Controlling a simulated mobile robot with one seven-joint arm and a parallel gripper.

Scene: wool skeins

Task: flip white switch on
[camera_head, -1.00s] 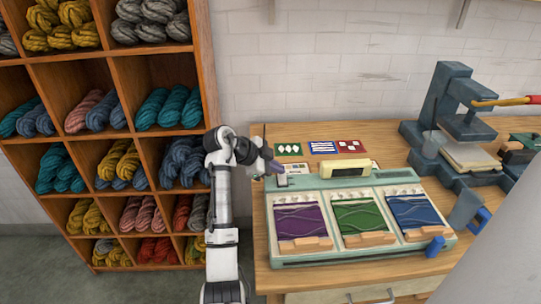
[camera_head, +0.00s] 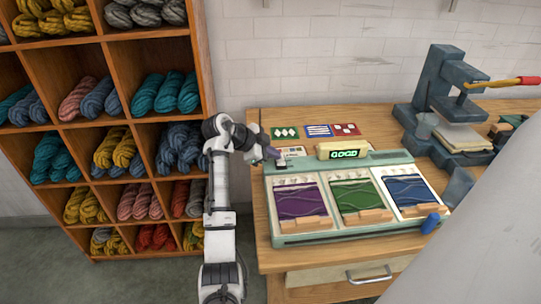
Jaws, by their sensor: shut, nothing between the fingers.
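A pale green machine (camera_head: 290,239) sits on the wooden table, with purple, green and blue yarn panels in a row. A small display (camera_head: 343,154) at its back edge glows green with the word "GOOD". My gripper (camera_head: 277,155) is shut and empty, just above the machine's back left corner. A small switch-like part (camera_head: 284,163) shows right by the fingertips. Its colour and position are too small to tell, and I cannot tell whether the fingers touch it.
A wooden shelf (camera_head: 200,75) full of wool skeins stands at the left. Cards (camera_head: 318,131) lie behind the machine. A dark press (camera_head: 444,100) with a red-tipped lever stands at the right. A pale grey shape covers the lower right.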

